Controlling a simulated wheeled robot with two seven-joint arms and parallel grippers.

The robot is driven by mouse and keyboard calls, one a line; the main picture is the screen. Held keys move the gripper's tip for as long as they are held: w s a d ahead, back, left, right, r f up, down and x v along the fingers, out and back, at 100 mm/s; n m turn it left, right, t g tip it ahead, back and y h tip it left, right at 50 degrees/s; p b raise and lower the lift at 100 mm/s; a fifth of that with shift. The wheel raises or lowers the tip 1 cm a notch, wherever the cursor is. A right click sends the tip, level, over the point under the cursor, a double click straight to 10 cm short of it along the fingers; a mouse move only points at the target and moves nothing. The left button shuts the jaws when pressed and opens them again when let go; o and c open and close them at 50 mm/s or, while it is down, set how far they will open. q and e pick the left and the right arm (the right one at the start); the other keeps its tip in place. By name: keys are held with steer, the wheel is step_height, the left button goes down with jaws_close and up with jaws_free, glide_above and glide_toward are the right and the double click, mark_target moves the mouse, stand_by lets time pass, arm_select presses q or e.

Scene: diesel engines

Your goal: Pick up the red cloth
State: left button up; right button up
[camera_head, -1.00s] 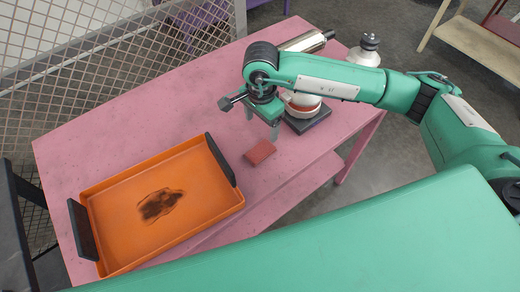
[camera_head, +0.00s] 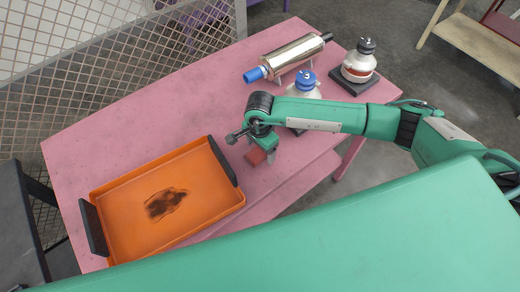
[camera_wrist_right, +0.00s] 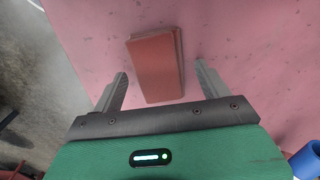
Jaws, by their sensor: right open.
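The red cloth (camera_head: 255,156) is a small folded block lying on the pink table (camera_head: 120,130), to the right of the orange tray. In the head view my right gripper (camera_head: 262,150) is above it and partly hides it. In the right wrist view the cloth (camera_wrist_right: 156,66) lies ahead of and between the two spread fingers of my right gripper (camera_wrist_right: 162,88). The fingers are open with nothing between them and do not appear to touch the cloth. My left gripper is not in view.
An orange tray (camera_head: 101,187) with black handles and a dark stain stands left. A silver cylinder (camera_head: 290,58) with a blue end, a blue-topped container (camera_head: 305,84) and a white container (camera_head: 359,66) stand behind my arm. A mesh fence (camera_head: 130,75) borders the table's far side.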

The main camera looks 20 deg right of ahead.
mark_target(260, 151)
steer(key=shift+c, duration=0.5)
steer(key=c, duration=1)
steer(key=shift+o, duration=0.2)
step_height(260, 151, up, 20)
steer(key=b, duration=0.5)
steer(key=shift+b, duration=0.35)
steer(key=shift+o, duration=0.9)
steer(key=shift+c, duration=0.5)
